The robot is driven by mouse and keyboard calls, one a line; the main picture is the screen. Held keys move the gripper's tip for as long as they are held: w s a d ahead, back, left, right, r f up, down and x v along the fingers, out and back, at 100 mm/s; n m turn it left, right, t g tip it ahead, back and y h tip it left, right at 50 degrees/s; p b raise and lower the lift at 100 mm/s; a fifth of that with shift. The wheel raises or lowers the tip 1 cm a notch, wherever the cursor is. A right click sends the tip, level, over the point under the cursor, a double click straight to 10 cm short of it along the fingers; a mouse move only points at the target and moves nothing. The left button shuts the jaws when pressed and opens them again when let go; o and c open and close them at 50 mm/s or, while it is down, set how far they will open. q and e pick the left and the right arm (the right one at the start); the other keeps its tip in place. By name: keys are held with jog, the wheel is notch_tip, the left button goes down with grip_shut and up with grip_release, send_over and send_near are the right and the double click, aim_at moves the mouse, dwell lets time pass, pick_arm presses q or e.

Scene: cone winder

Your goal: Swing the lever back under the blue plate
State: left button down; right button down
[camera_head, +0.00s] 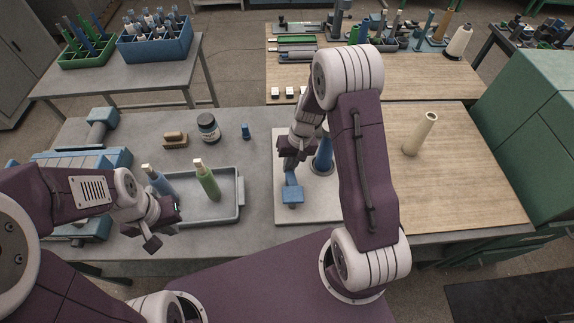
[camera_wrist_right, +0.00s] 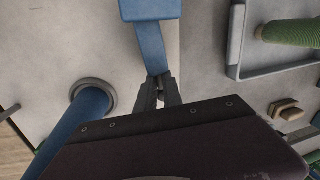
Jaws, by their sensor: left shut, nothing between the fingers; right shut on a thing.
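A blue lever (camera_head: 291,179) sits on a pale base plate (camera_head: 285,219) right of the table's middle. It runs from a blue square plate (camera_head: 292,197) on the near side toward my right gripper. In the right wrist view the lever (camera_wrist_right: 152,45) reaches from the blue plate (camera_wrist_right: 150,9) down to the fingertips. My right gripper (camera_head: 291,160) is shut on the lever's far end, also seen in the wrist view (camera_wrist_right: 158,82). Whether the lever's near end lies under the plate is hidden. My left gripper (camera_head: 164,228) is shut and empty by the grey tray's near left corner.
A dark blue tube (camera_head: 323,156) stands on the base plate just right of my right gripper. The grey tray (camera_head: 241,188) holds a green and a blue bobbin. A dark jar (camera_head: 208,127) stands behind it. A cream cone (camera_head: 421,134) stands on the wooden top at right.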

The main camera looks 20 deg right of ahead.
jog(key=shift+d+r+m, duration=0.1)
jog(key=shift+d+m, duration=0.2)
jog(key=shift+m, duration=0.6)
jog(key=c, duration=1.5)
grip_release()
jog(key=shift+c, duration=0.2)
jog(key=shift+s, duration=0.15)
jog(key=r, duration=0.3)
jog(key=d+r, duration=0.1)
jog(key=r, duration=0.4)
jog(key=shift+s+d+r, duration=0.25)
jog(key=shift+d+r, duration=0.15)
